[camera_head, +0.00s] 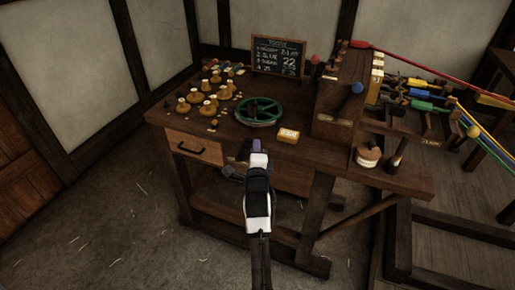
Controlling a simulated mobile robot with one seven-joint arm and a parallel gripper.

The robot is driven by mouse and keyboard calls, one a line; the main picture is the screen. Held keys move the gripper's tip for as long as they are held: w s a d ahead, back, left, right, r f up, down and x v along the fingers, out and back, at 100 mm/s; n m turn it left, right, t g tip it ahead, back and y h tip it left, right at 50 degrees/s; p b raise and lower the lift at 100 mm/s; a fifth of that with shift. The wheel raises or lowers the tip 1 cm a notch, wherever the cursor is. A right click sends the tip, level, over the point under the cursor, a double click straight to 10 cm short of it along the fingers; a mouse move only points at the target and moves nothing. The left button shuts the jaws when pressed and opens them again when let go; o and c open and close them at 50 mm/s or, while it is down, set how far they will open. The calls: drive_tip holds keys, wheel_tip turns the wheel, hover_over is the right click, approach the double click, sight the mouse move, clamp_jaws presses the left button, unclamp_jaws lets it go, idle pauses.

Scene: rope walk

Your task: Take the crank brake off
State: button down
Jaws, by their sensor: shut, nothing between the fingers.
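A lever with a blue ball knob (357,88) sits on the front of the tall wooden housing (333,110) on the bench. A red ball knob (315,60) stands at the housing's back left. I cannot tell which of these, if any, is the crank brake; no label for it is readable. A green handwheel (258,110) lies flat on the bench top. My gripper (258,146) is in front of the bench's front edge, left of the housing and apart from both knobs. It is shut and empty; its fingertips are small in view.
Several yellow bobbins (196,95) stand on the bench's left. A chalkboard (278,57) stands at the back. Coloured ropes (425,66) run off to the right. The floor left of the bench (110,200) is clear.

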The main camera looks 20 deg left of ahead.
drive_tip(key=shift+a+r, duration=0.15)
drive_tip(key=shift+r, duration=0.05)
drive_tip(key=shift+a+r+n+g+p, duration=0.5)
drive_tip(key=shift+a+r+n+p, duration=0.25)
drive_tip(key=shift+n+p, duration=0.35)
drive_tip(key=shift+w+a+r+n+g+h+p, duration=0.15)
drive_tip(key=shift+a+n+g+h+p, duration=0.35)
drive_tip(key=shift+a+n, duration=0.9)
drive_tip(key=shift+a+r+n+g+h+p, duration=0.1)
drive_tip(key=shift+a+n+g+h+p, duration=0.4)
drive_tip(key=shift+a+n, duration=0.9)
drive_tip(key=shift+a, duration=0.15)
